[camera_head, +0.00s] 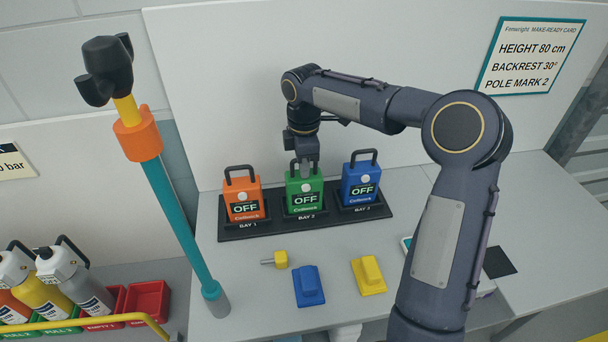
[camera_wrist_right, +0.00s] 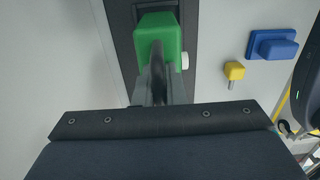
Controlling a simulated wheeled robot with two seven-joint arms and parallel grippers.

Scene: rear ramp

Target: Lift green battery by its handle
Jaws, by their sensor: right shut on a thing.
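The green battery (camera_head: 304,192) stands upright in the middle bay, Bay 2, of the dark charging rack (camera_head: 262,231), and its screen reads OFF. My right gripper (camera_head: 305,165) reaches down from above and is shut on the battery's handle. In the right wrist view the green battery (camera_wrist_right: 158,38) lies straight ahead, with its dark handle (camera_wrist_right: 157,80) between the fingers (camera_wrist_right: 158,92). The handle is mostly hidden by the gripper in the head view. I cannot see any gap under the battery. My left gripper is not in view.
An orange battery (camera_head: 243,197) stands in Bay 1 and a blue battery (camera_head: 360,184) in Bay 3, close on either side. A yellow knob (camera_head: 280,259), a blue block (camera_head: 308,286) and a yellow block (camera_head: 368,275) lie in front. A teal pole (camera_head: 180,220) stands at left.

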